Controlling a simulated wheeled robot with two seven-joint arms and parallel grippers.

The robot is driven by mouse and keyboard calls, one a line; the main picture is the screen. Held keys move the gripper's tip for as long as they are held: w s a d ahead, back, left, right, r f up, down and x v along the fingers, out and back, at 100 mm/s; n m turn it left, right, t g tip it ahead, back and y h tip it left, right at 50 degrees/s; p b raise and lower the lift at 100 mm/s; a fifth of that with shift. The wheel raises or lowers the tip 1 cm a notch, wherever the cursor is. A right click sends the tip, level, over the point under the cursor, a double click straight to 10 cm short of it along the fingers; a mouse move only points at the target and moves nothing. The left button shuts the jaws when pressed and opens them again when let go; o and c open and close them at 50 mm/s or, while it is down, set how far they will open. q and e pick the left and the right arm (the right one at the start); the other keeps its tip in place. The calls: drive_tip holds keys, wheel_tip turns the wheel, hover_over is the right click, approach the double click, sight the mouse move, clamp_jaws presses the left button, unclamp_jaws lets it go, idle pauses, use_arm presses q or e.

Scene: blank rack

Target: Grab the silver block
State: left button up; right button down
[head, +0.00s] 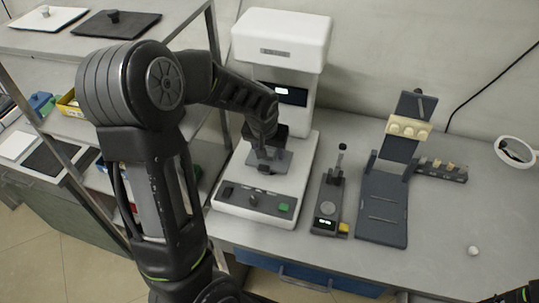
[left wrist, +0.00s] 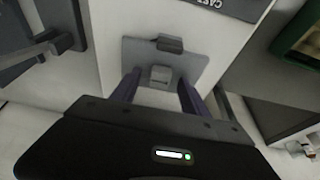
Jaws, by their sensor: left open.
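The small silver block (left wrist: 160,75) sits on a flat grey plate (left wrist: 195,60) of the white machine (head: 300,185). In the left wrist view it lies between the two finger tips of my left gripper (left wrist: 159,88), with space on both sides. My left gripper (head: 266,152) is open and reaches down over the machine's plate in the head view, where I cannot make out the block clearly. A darker grey piece (left wrist: 170,43) stands on the plate just beyond the block.
The machine's tall white head (head: 282,40) stands behind my left gripper. A small dark device (head: 328,200) and a dark stand (head: 385,205) are to the right on the grey bench (head: 440,225). Metal shelving (head: 220,75) is at the left. A small white ball (head: 473,251) lies on the bench.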

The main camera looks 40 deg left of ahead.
idle(0.3)
use_arm(q)
clamp_jaws()
idle(0.5)
